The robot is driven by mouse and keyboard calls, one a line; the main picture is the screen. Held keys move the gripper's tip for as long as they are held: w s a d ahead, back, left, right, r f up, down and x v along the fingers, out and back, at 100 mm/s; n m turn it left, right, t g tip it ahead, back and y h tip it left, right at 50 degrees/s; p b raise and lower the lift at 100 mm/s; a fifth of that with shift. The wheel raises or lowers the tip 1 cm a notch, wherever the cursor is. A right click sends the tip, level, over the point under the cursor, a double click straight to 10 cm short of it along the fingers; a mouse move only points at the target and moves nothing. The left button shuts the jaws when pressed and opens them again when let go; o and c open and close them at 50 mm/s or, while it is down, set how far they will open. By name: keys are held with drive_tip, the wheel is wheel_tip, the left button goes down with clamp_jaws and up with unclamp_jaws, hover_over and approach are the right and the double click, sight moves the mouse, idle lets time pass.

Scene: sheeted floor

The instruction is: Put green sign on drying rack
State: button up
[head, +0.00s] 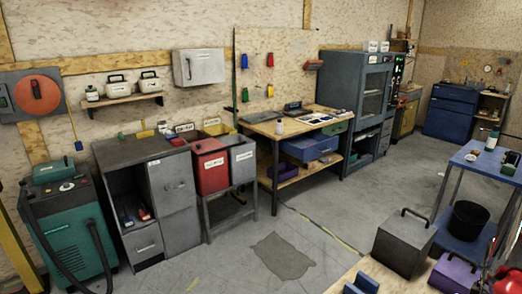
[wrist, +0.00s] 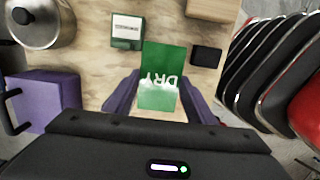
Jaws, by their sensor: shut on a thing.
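The green sign (wrist: 163,58) shows in the wrist view, with the letters DRY upside down across it. My gripper (wrist: 160,88) is shut on its lower part, with one purple-grey finger on each side, above a wooden surface (wrist: 100,65). Whether the sign touches that surface I cannot tell. My gripper does not show clearly in the head view. I cannot pick out the drying rack for certain in either view.
In the wrist view, a purple box (wrist: 42,105), a metal pot (wrist: 38,22), a green-and-white box (wrist: 127,31) and a black block (wrist: 206,56) surround the sign. Dark curved frames (wrist: 265,65) stand at right. In the head view, open floor (head: 330,235) lies before the workbench (head: 290,127).

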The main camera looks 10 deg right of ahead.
drive_tip(key=w+a+r+m, duration=0.1)
drive_tip(key=w+a+r, duration=0.1)
drive_tip(key=w+a, duration=0.9)
drive_tip(key=w+a+r+m, duration=0.2)
drive_tip(key=w+a, duration=0.8)
drive_tip(key=w, duration=0.2)
drive_tip(key=w+a+r+m, duration=0.1)
drive_tip(key=w+a, duration=0.3)
drive_tip(key=a, duration=1)
drive_tip(key=w+a+m, duration=0.1)
drive_tip(key=w+a, duration=0.2)
drive_tip(key=a, duration=1.1)
drive_tip(key=shift+w+a+r+y, duration=0.3)
drive_tip(key=shift+w+r, duration=0.1)
drive_tip(key=d, duration=0.7)
